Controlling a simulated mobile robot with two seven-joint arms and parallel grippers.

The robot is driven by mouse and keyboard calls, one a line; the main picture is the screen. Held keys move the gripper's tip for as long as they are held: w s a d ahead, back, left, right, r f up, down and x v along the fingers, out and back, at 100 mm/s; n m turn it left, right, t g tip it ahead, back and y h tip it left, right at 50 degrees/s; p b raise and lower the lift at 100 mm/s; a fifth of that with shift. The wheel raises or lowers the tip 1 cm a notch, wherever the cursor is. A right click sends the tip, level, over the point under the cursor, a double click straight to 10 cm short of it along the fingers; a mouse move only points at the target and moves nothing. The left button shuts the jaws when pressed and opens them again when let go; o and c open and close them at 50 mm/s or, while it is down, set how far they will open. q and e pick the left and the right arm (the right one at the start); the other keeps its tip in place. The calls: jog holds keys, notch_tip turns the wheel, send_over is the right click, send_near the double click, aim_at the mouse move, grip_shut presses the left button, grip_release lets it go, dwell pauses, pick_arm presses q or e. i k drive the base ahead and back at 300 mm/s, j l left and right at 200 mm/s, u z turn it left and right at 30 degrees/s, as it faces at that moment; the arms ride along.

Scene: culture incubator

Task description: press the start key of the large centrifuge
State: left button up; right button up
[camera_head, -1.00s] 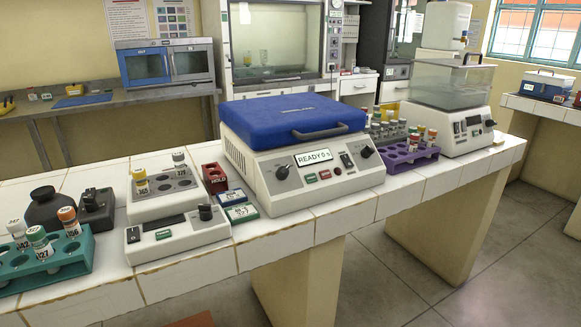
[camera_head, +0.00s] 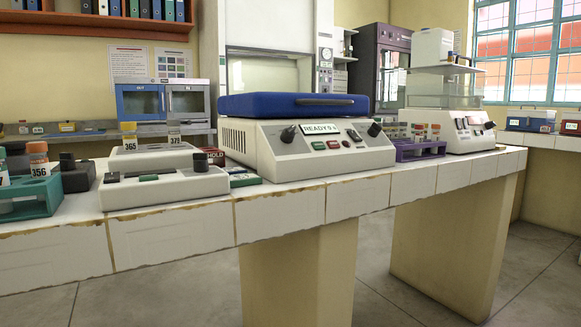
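The large centrifuge (camera_head: 262,148) stands on the white tiled bench, a cream box with a shut blue lid (camera_head: 290,106). Neither of my grippers shows in the view.
A small cream device (camera_head: 165,190) and a teal tube rack (camera_head: 38,192) stand left of the centrifuge. A purple rack (camera_head: 420,151) and a water bath (camera_head: 455,130) stand to its right. The bench's front edge (camera_head: 280,212) is clear, with open floor before it.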

aim_at(317, 144)
jog(key=j+z, duration=0.5)
jog(key=j, duration=0.75)
jog(key=k, duration=0.05)
